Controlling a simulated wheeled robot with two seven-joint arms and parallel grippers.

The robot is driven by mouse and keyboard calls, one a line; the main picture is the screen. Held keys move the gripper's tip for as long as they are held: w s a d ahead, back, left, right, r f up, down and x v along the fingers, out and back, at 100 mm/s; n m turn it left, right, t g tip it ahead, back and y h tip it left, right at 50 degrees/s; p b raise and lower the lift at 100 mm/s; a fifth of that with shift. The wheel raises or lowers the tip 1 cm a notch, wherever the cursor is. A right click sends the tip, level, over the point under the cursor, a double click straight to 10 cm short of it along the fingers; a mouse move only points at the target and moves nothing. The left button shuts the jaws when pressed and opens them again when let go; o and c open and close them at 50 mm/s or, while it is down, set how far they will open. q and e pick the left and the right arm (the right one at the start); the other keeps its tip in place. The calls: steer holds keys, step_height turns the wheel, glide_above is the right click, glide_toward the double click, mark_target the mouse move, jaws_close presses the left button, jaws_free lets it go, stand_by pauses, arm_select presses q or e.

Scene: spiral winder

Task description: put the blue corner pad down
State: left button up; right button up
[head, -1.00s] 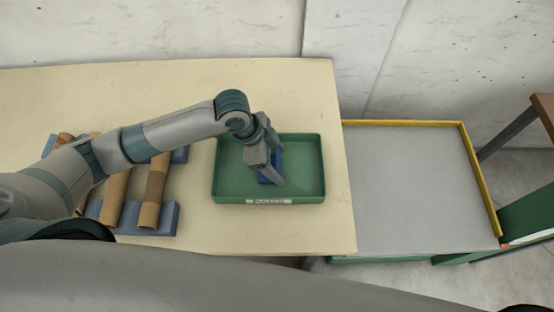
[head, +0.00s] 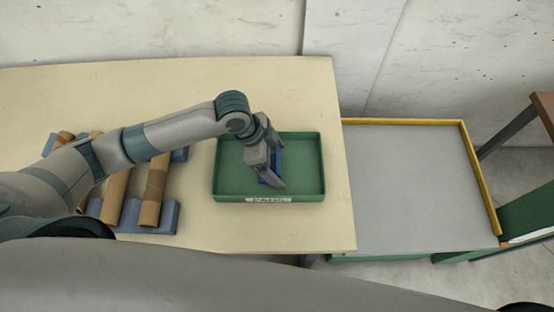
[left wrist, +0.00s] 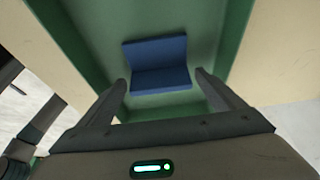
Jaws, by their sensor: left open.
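The blue corner pad (left wrist: 158,66) is an L-shaped piece that lies in the green tray (left wrist: 215,55) in the left wrist view. In the head view the pad (head: 279,166) is partly hidden by my left gripper (head: 274,184). The green tray (head: 230,185) has a white label on its front wall and stands near the right end of the table. In the left wrist view my left gripper (left wrist: 162,92) is open, its fingers apart on either side of the pad's near edge, with nothing held. My right gripper is not in view.
Cardboard tubes (head: 153,190) lie on blue-grey cradles (head: 160,216) at the table's left, under my left arm. A grey-topped platform with a yellow rim (head: 420,190) stands right of the table (head: 180,80). The table's back is clear.

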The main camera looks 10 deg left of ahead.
arm_select(q)
steer(key=w+b+v, duration=0.1)
steer(key=v, duration=1.1)
steer(key=shift+s, duration=0.45)
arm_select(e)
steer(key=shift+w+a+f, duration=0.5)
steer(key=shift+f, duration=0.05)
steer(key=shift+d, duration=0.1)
